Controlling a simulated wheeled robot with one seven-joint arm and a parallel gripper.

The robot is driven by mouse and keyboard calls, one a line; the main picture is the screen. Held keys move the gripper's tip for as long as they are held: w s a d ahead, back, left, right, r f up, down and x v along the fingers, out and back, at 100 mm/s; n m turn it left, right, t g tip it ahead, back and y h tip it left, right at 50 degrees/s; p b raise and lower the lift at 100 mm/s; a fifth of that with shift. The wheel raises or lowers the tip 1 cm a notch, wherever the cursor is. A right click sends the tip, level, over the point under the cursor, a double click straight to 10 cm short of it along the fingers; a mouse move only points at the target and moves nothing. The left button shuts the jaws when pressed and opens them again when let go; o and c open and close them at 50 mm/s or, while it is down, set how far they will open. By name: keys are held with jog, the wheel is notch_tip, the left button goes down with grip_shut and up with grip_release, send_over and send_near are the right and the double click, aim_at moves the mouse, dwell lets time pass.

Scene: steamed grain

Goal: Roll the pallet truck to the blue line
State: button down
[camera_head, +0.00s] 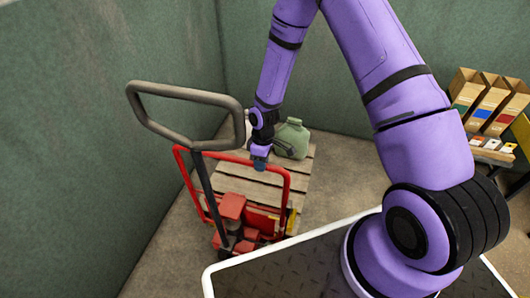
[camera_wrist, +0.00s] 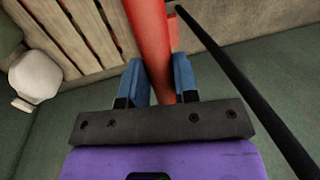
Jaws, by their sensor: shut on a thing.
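The pallet truck (camera_head: 233,207) stands left of centre in the head view, with a red body, a red upright frame and a dark loop handle (camera_head: 185,94) on a black shaft. My gripper (camera_head: 260,165) is at the top bar of the red frame. In the wrist view, its two blue fingers (camera_wrist: 160,78) are shut on the red bar (camera_wrist: 149,30), one on each side. A wooden pallet (camera_head: 240,186) lies behind the frame; its slats also show in the wrist view (camera_wrist: 68,38). No blue line shows in either view.
A green jug-like container (camera_head: 292,138) sits on the pallet, and a white object (camera_wrist: 35,75) shows in the wrist view. Green walls (camera_head: 80,120) stand close on the left and behind. A shelf with file boxes (camera_head: 490,100) is at the right. Bare floor (camera_head: 340,180) lies right of the pallet.

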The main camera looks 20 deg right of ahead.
jog(key=s+a, duration=0.1)
jog(key=s, duration=0.1)
jog(key=s+a, duration=0.1)
jog(key=shift+s+a, duration=0.4)
jog(key=c, duration=1.1)
grip_release()
jog(key=shift+o, duration=1)
jog(key=shift+s+a, duration=0.1)
jog(key=shift+s, duration=0.1)
jog(key=shift+r, duration=0.1)
jog(key=v, duration=1)
jog(key=shift+r, duration=0.3)
